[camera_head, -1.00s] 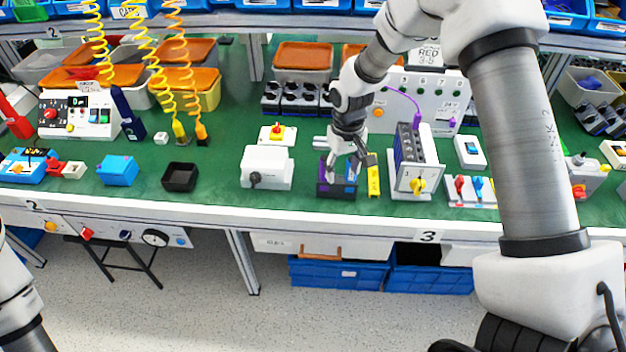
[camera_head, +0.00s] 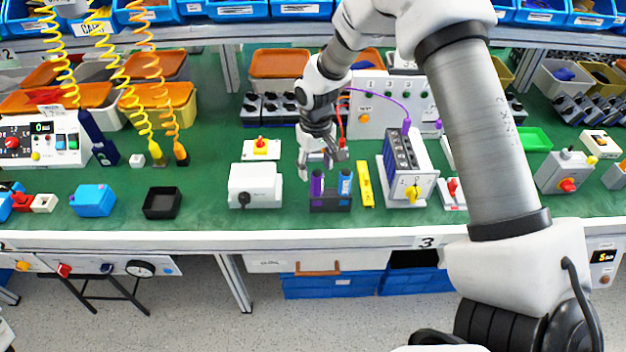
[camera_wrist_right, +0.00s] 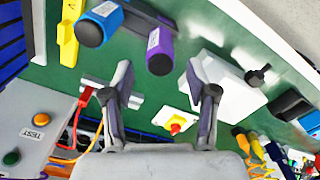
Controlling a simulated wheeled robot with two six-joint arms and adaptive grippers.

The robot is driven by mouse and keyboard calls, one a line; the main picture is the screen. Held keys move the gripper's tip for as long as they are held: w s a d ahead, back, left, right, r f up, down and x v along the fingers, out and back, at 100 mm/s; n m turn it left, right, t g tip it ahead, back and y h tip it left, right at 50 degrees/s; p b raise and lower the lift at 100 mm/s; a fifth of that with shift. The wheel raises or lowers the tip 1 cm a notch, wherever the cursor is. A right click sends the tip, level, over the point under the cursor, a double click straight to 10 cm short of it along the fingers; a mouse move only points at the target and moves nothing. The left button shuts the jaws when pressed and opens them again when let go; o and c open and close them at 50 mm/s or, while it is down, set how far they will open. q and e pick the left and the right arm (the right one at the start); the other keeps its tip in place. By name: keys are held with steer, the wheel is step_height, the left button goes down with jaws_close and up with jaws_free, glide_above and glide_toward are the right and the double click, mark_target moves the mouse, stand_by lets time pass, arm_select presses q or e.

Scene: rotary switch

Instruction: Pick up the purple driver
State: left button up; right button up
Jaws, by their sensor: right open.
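The purple driver (camera_head: 317,187) stands upright in a dark holder (camera_head: 330,206) near the table's front edge, left of a blue driver (camera_head: 345,183). My right gripper (camera_head: 320,162) is open and empty, just behind and above the purple driver. In the right wrist view, the purple driver (camera_wrist_right: 160,52) shows ahead of the gap between the open fingers (camera_wrist_right: 160,78), apart from both. The blue driver (camera_wrist_right: 98,25) is to its left there. My left gripper is out of view.
A white box with a black knob (camera_head: 255,187) stands left of the holder. A yellow tool (camera_head: 365,185) and a grey switch box (camera_head: 408,165) stand close on the right. A purple cable (camera_head: 385,97) hangs behind. Green table is clear between the black tray (camera_head: 162,203) and white box.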

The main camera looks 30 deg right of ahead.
mark_target(316, 184)
steer(key=f, duration=0.1)
steer(key=s+f+p, duration=0.1)
steer(key=f, duration=0.1)
steer(key=shift+f+p, duration=0.25)
steer(key=shift+p, duration=0.05)
steer(key=shift+w+f, duration=0.25)
steer(key=shift+f, duration=0.95)
steer(key=shift+w+f, duration=0.1)
steer(key=shift+f, duration=0.05)
jaws_close()
step_height(316, 184, up, 10)
steer(key=shift+r+b, duration=0.15)
steer(key=shift+b, duration=0.75)
steer(key=c, duration=0.7)
jaws_free()
jaws_close()
step_height(316, 184, up, 7)
steer(key=p, duration=0.7)
steer(key=shift+r, duration=0.2)
